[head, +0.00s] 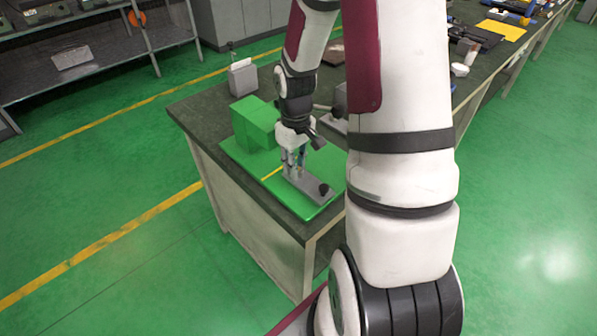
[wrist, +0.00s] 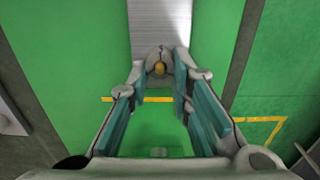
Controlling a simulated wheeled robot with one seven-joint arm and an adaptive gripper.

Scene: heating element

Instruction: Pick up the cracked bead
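My gripper (head: 294,160) points down over the green mat, just behind a grey metal plate (head: 306,187) with a dark knob (head: 323,189). In the wrist view my gripper (wrist: 159,68) has its teal-padded fingers apart, with green surface showing between them. A small rounded grey piece (wrist: 159,54) with dark lines and an orange-yellow spot lies between the fingertips, at the end of the ridged grey plate (wrist: 160,20). It may be the cracked bead, but I cannot be sure. I cannot tell whether the fingertips touch it. In the head view the fingers hide this spot.
A green block (head: 254,123) stands on the mat behind my gripper, to the left. Yellow lines (wrist: 258,119) mark the mat (head: 312,208). My arm hides much of the bench's right side.

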